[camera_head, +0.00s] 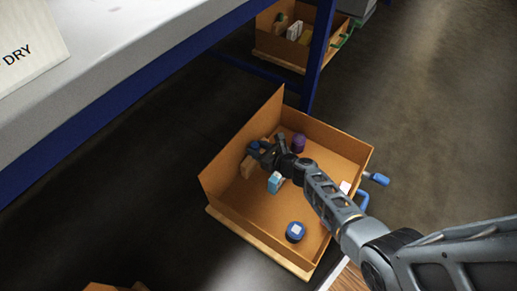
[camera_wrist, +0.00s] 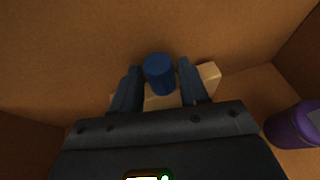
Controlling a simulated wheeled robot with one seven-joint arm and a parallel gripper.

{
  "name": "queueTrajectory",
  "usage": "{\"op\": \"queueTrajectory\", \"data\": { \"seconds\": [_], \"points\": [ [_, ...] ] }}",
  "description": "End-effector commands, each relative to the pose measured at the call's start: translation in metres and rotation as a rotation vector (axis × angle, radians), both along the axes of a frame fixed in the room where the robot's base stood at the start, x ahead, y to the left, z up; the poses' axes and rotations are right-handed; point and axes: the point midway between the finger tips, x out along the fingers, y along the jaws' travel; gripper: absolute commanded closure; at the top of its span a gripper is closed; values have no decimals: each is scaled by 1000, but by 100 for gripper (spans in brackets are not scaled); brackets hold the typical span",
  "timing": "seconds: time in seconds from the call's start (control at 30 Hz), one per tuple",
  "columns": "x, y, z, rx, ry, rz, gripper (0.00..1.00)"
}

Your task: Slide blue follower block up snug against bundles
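A tan block (camera_head: 247,167) stands by the left wall inside an open brown drawer (camera_head: 323,133). A blue cylindrical knob (camera_wrist: 159,74) shows at the block in the wrist view, where the tan block (camera_wrist: 209,76) extends behind my fingers. My gripper (camera_wrist: 159,76) has one finger on each side of the knob, with a narrow gap visible on both sides. In the head view my gripper (camera_head: 258,152) is at the block's top and partly hides it. No plainly blue block shows. A purple roll (camera_head: 299,142), a light-blue-and-white piece (camera_head: 275,182) and a blue roll (camera_head: 295,231) stand apart from the block.
The purple roll (camera_wrist: 294,126) is right of my gripper in the wrist view. Drawer walls enclose the area. Blue handles (camera_head: 376,178) stick out at the drawer's right. A bench (camera_head: 110,60) with blue legs stands at upper left. The drawer floor between the pieces is bare.

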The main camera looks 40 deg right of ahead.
Motion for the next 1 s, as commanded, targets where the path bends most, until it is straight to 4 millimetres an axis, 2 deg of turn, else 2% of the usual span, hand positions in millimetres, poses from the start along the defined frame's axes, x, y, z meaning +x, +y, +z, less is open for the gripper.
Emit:
{"op": "queueTrajectory", "data": {
  "seconds": [0.07, 0.43, 0.77, 0.87, 1.0],
  "points": [
    [0, 0, 0, 0, 0, 0, 64],
    [0, 0, 0, 0, 0, 0, 99],
    [-2, 0, 0, 0, 0, 0, 100],
    [-8, -1, 0, 0, 1, -1, 100],
    [-31, -5, 1, 0, 3, -2, 100]
  ]
}}
